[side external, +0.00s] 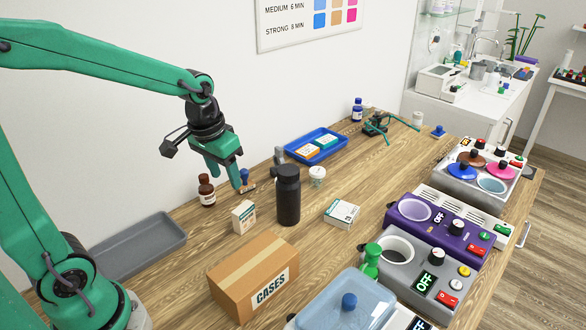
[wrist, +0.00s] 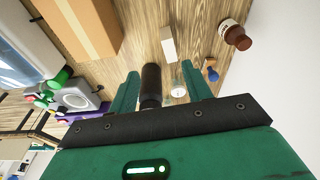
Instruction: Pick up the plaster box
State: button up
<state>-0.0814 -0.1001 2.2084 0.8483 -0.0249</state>
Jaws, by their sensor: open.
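My gripper (side external: 228,180) is open and empty, above the table's back side near a brown bottle. In the wrist view my gripper (wrist: 161,76) has its two green fingers spread. A small upright pale box (side external: 243,217) stands on the table below and in front of it; it also shows in the wrist view (wrist: 168,43), beyond the fingertips. A white and green box (side external: 342,213) lies flat farther right. An orange box (side external: 307,151) and a teal box (side external: 326,141) lie in a blue tray (side external: 290,158). I cannot read which is the plaster box.
A black bottle (side external: 288,196) stands right of the upright box, with a white-lidded tub (side external: 317,177) behind. A brown bottle (side external: 207,190) and blue-handled stamp (side external: 245,180) are near my gripper. A cardboard case (side external: 254,276) is in front. Devices (side external: 431,262) line the right.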

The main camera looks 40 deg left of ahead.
jog(key=g, duration=0.2)
send_over(243, 207)
jog(key=shift+n, duration=0.4)
notch_tip(243, 207, down, 9)
jog(key=shift+a+f, duration=0.1)
jog(key=shift+f, duration=1.25)
jog(key=shift+f, duration=0.1)
jog(key=shift+f, duration=2.45)
jog(key=c, duration=1)
jog(key=shift+r, duration=0.15)
jog(key=shift+c, duration=0.2)
